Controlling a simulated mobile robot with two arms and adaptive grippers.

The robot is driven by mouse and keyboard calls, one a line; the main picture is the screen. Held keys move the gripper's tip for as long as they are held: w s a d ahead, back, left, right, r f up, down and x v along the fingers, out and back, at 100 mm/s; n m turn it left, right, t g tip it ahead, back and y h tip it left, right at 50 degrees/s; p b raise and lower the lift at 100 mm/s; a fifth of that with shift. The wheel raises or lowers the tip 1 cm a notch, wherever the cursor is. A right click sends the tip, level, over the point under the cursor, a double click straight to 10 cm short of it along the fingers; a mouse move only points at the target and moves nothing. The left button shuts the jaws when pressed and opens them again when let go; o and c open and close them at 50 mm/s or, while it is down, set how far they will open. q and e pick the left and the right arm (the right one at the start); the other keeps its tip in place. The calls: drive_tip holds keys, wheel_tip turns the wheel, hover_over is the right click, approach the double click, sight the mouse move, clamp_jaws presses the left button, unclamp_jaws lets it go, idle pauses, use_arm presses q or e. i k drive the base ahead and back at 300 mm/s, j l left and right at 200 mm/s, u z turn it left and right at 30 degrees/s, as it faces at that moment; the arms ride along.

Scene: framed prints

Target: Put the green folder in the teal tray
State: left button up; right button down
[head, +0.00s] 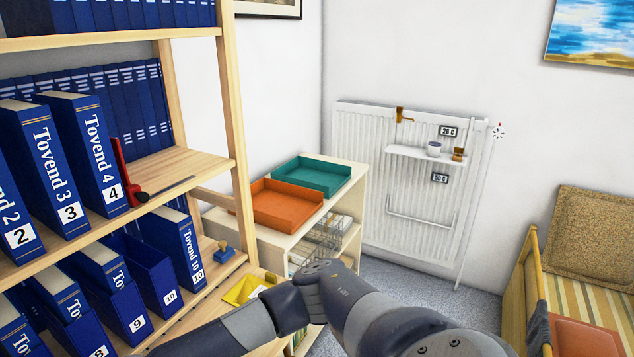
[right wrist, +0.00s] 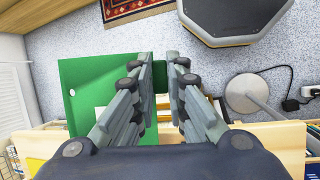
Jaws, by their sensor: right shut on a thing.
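The teal tray (head: 308,178) sits on top of a low pale wooden cabinet in the head view, behind an orange tray (head: 285,207). It looks empty. The green folder (right wrist: 88,78) shows in the right wrist view, where my right gripper (right wrist: 168,78) is shut on its right edge. The folder spreads to the left of the fingers, partly hidden behind them. The folder and the right fingers are not visible in the head view; only my arm crosses its bottom. My left gripper is in neither view.
A wooden shelf with several blue binders (head: 90,150) stands at the left, close to my arm. A radiator (head: 365,170) is behind the cabinet. A cushioned seat (head: 590,300) stands at right.

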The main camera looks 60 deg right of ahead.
sight(312, 180)
drive_tip(key=i+l, duration=0.1)
drive_tip(key=l, duration=1.35)
drive_tip(key=i+l, duration=0.15)
drive_tip(key=l, duration=0.6)
drive_tip(key=i+l, duration=0.1)
drive_tip(key=l, duration=1.35)
drive_tip(key=i, duration=0.05)
